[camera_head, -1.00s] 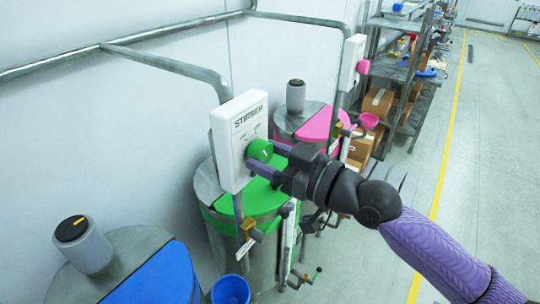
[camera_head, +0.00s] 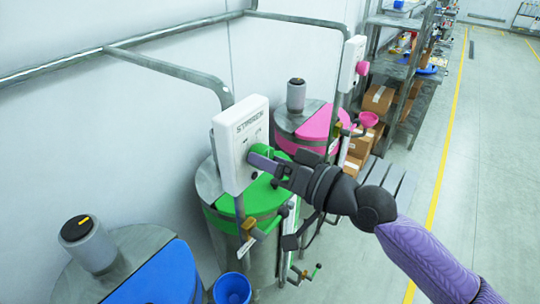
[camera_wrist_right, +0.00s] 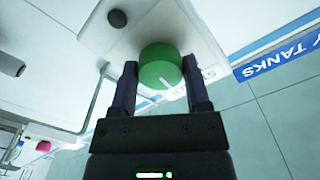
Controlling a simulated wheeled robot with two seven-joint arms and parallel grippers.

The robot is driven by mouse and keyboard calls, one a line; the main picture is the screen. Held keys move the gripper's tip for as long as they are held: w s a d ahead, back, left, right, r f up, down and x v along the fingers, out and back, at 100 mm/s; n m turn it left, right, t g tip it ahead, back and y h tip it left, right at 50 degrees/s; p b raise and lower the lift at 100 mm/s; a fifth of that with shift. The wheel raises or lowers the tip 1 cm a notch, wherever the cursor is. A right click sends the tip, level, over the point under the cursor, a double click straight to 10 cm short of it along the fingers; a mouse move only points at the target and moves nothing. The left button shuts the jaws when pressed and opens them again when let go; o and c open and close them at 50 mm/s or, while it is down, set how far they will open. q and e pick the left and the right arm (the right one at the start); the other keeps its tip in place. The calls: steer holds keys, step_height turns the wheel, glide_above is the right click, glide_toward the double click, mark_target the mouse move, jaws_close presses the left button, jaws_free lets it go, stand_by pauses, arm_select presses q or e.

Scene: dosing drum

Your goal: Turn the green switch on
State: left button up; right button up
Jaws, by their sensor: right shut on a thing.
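My right gripper (camera_head: 262,159) reaches the knob from the right. In the right wrist view its two fingers (camera_wrist_right: 160,85) stand one on each side of the knob, shut on it. The knob is partly hidden by the fingers in the head view. My left gripper is not seen.
A blue drum (camera_head: 160,278) stands at the lower left and a pink-topped drum (camera_head: 308,124) behind. A second white box with a pink knob (camera_head: 363,68) is further back. Pipes (camera_head: 180,70) run above. Free floor (camera_head: 490,170) lies to the right.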

steer(key=shift+m+p, duration=0.65)
steer(key=shift+m, duration=1.45)
steer(key=o, duration=1.3)
steer(key=b+v, duration=0.4)
steer(key=v, duration=0.6)
steer(key=shift+b, duration=0.4)
